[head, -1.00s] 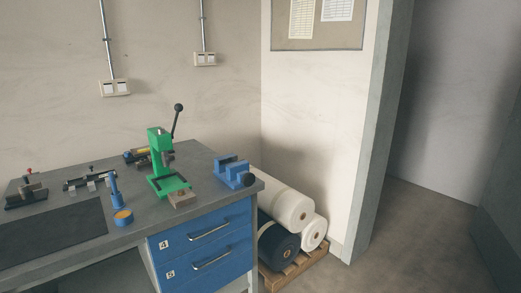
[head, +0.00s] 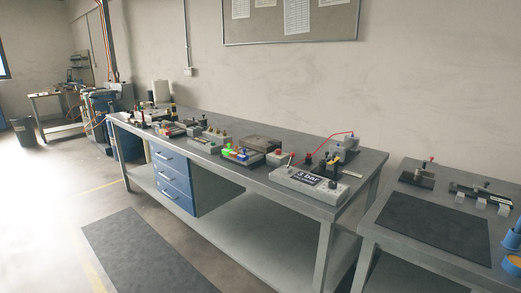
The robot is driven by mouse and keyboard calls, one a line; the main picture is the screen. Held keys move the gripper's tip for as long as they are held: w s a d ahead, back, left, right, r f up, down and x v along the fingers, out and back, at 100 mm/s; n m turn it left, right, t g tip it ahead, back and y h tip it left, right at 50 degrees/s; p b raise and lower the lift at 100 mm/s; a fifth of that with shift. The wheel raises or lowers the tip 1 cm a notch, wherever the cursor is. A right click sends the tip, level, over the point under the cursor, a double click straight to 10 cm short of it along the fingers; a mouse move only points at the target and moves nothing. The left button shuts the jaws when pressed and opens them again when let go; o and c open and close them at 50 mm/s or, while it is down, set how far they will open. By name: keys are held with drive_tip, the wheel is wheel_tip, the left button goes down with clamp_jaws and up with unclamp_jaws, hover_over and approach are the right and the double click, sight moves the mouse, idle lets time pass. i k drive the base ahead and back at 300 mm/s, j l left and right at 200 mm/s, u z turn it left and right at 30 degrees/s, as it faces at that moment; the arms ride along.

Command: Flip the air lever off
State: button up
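A light grey control box (head: 285,182) with a dark display reading "3 bar" (head: 309,178) sits near the front right of the long grey bench. A thin lever with a red tip (head: 291,155) stands up at its back left; it looks like the air lever, but its exact position is too small to tell. A dark knob (head: 333,184) is on the box's right part. My gripper is not in view.
The long workbench (head: 225,172) holds several small devices, with a box with green and blue buttons (head: 241,155) left of the control box. Blue drawers (head: 171,176) are below. A second table (head: 375,222) stands at right. A dark floor mat (head: 150,255) lies in front.

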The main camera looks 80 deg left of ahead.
sight(292, 155)
drive_tip(key=j+u, duration=0.1)
drive_tip(key=u, duration=2.2)
drive_tip(key=i+j, duration=0.2)
drive_tip(key=i, duration=0.6)
drive_tip(key=i+j+u, duration=0.1)
drive_tip(key=i, duration=0.7)
drive_tip(key=i+j, duration=0.2)
drive_tip(key=i, duration=0.6)
